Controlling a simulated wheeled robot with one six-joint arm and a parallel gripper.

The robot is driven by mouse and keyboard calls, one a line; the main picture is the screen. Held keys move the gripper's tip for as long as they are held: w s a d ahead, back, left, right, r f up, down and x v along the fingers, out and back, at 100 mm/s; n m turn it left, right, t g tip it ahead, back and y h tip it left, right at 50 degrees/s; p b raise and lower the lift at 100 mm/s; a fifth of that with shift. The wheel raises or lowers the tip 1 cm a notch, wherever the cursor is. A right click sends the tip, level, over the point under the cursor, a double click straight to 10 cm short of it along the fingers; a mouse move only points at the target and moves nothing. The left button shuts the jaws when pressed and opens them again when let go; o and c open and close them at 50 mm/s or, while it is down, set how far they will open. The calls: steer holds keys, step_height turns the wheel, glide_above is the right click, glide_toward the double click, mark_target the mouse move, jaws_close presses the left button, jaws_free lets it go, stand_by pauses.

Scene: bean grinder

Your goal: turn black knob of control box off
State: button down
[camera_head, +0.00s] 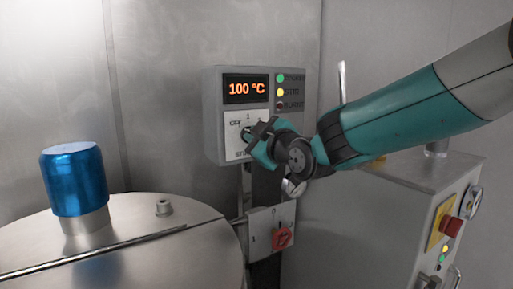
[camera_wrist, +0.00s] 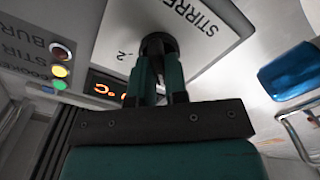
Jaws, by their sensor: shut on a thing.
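The grey control box (camera_head: 212,112) stands upright against the metal wall in the head view, with an orange "100 °C" display (camera_head: 247,89). Its white label plate (camera_head: 232,124) shows "OFF" and "1". My gripper (camera_head: 252,137) is at that plate and hides most of the knob in the head view. In the wrist view the round black knob (camera_wrist: 158,42) sits at the tips of my gripper (camera_wrist: 160,62). Its two fingers are closed on the knob's sides. The knob's pointer direction is hidden. "STIRRER" and a "2" show on the plate beside it.
Green, yellow and dark lamps (camera_head: 280,92) sit right of the display. Below is a box with a red knob (camera_head: 282,238). A round metal vessel (camera_head: 130,250) with a blue cap (camera_head: 73,180) stands left. A cabinet with a red button (camera_head: 453,227) stands right.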

stand_by(0.4)
steer(key=c, duration=1.1)
jaws_free()
steer(key=shift+c, duration=0.2)
steer(key=b+v, duration=0.4)
steer(key=v, duration=1.3)
steer(key=shift+d+b, duration=0.2)
steer(key=shift+b, duration=0.2)
steer(key=shift+s, duration=0.15)
